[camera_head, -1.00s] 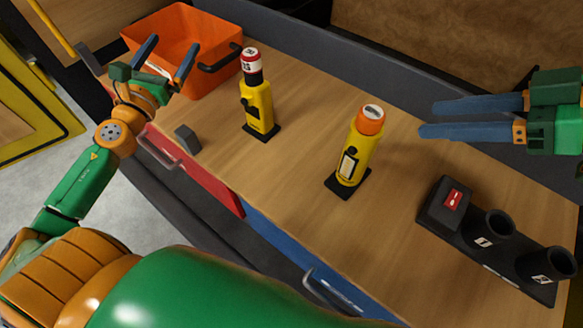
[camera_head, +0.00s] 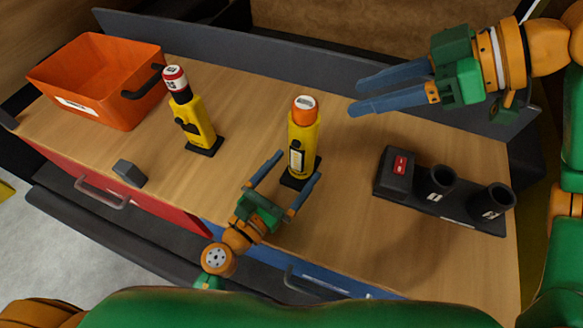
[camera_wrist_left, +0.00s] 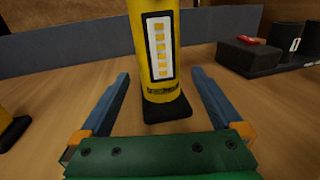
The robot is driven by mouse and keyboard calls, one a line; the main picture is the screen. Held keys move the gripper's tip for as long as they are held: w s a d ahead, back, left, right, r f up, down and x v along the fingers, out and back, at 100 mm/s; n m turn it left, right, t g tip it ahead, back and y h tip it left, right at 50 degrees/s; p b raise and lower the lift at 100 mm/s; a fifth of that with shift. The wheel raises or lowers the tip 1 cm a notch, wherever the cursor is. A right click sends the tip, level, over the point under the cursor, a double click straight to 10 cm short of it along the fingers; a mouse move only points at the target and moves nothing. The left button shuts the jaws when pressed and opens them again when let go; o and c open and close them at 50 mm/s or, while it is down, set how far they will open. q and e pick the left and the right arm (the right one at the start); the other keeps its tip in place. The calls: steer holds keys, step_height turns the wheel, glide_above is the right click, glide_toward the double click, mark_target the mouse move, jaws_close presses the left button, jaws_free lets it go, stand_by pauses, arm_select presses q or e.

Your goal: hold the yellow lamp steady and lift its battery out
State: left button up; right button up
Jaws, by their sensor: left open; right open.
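A yellow lamp (camera_head: 302,142) with an orange, white-topped cap (camera_head: 305,104) stands upright on a black base on the bench. The left wrist view shows its lower body (camera_wrist_left: 158,45), with a light strip of several yellow squares. My left gripper (camera_head: 298,167) is open, low in front of this lamp, with a finger on each side and visible gaps. My right gripper (camera_head: 355,97) is open and empty, to the right of the lamp's cap. A second yellow device (camera_head: 196,123) with a black neck and a red-and-white top (camera_head: 175,79) stands upright further left.
A black holder (camera_head: 440,198) with two round sockets and a red switch (camera_head: 400,164) sits on the right. An orange bin (camera_head: 120,95) stands at the back left. A small grey block (camera_head: 129,172) lies near the front edge. A dark rail (camera_head: 240,50) runs along the back.

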arm_select(q)
steer(key=shift+x, duration=1)
steer(key=shift+s, duration=0.1)
steer(key=shift+c, duration=0.4)
steer(key=shift+a, duration=0.1)
steer(key=c, duration=0.4)
jaws_close()
